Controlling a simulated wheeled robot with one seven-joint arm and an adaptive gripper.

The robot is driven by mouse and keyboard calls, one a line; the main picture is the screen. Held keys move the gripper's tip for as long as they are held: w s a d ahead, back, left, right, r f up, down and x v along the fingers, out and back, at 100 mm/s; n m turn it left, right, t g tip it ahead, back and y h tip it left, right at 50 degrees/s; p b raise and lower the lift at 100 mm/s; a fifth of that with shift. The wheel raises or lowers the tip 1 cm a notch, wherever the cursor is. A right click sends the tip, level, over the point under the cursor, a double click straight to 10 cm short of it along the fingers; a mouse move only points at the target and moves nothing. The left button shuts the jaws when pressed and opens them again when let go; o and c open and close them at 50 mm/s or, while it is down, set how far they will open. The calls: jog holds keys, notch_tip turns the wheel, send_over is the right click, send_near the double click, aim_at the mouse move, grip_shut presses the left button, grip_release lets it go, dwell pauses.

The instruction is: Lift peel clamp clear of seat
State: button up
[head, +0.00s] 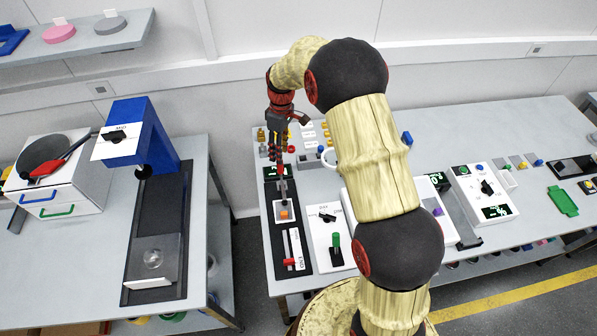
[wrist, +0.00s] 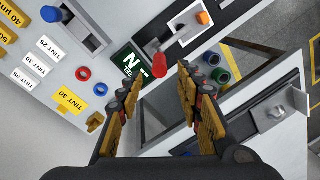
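What looks like the peel clamp (head: 282,189), a grey piece with a red end, sits on a dark base below my gripper (head: 277,157). In the wrist view its red end (wrist: 160,65) shows just beyond and between the fingertips of my gripper (wrist: 163,78). The fingers are apart, with a gap between them and nothing visibly held. A white block with an orange piece (head: 284,214) is at the clamp's near end; the orange piece (wrist: 203,18) also shows in the wrist view. Whether a finger touches the red end cannot be told. The seat is not clearly distinguishable.
A green "N" display (wrist: 130,61) is close beside the fingers. Blue and red rings (wrist: 83,75) and tint labels lie to the left. A slider with a red knob (head: 289,262) and a green-handled lever box (head: 335,243) stand nearer. A blue press (head: 148,130) is on the left table.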

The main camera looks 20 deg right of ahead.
jog(key=r, duration=0.1)
jog(key=r+b, duration=0.1)
jog(key=s+r+b, duration=0.1)
jog(key=shift+d+r+m+t, duration=0.2)
jog(key=shift+r+m+t, duration=0.1)
jog(key=shift+r, duration=0.1)
jog(key=s+r+m+t+b, duration=0.1)
jog(key=s+r+b, duration=0.3)
jog(key=s, duration=0.4)
jog(key=s+r+m+t+b, duration=0.2)
jog(key=s+r+m+b, duration=0.1)
jog(key=s+b, duration=0.4)
jog(key=shift+s+a+r+m+t+h, duration=0.2)
jog(key=shift+s+r+m+t+h, duration=0.15)
jog(key=shift+s, duration=0.9)
jog(key=shift+m, duration=0.25)
